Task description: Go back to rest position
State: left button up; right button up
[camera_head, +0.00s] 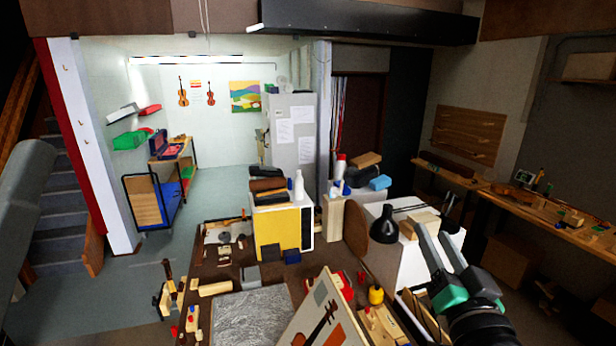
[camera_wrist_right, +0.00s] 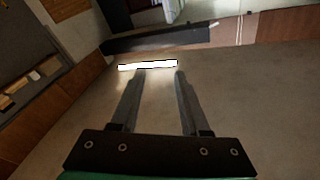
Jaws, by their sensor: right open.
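My right gripper (camera_head: 436,236) is raised at the right of the bench in the head view, pointing up and away. Its two grey fingers stand apart with nothing between them. In the right wrist view my right gripper (camera_wrist_right: 160,72) is also open and empty, with the ceiling and a bright lamp strip (camera_wrist_right: 147,65) beyond its fingertips. A grey part of my left arm shows at the left edge of the head view; the left gripper is not in sight.
The cluttered workbench (camera_head: 238,264) holds a violin picture board (camera_head: 322,318), a yellow-sided cabinet (camera_head: 281,236) and small tools. A black lamp (camera_head: 384,226) stands close left of my right gripper. A side bench (camera_head: 545,215) runs along the right wall. Open floor lies left.

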jog(key=s+a+r+n+t+y, duration=0.3)
jog(key=s+r+n+t, duration=0.2)
jog(key=s+r, duration=1.4)
jog(key=s+t, duration=0.1)
jog(key=t, duration=0.1)
jog(key=shift+s+r+n+t, duration=0.25)
jog(key=shift+r+n+t, duration=0.05)
jog(key=shift+r+n, duration=0.1)
jog(key=shift+a, duration=0.1)
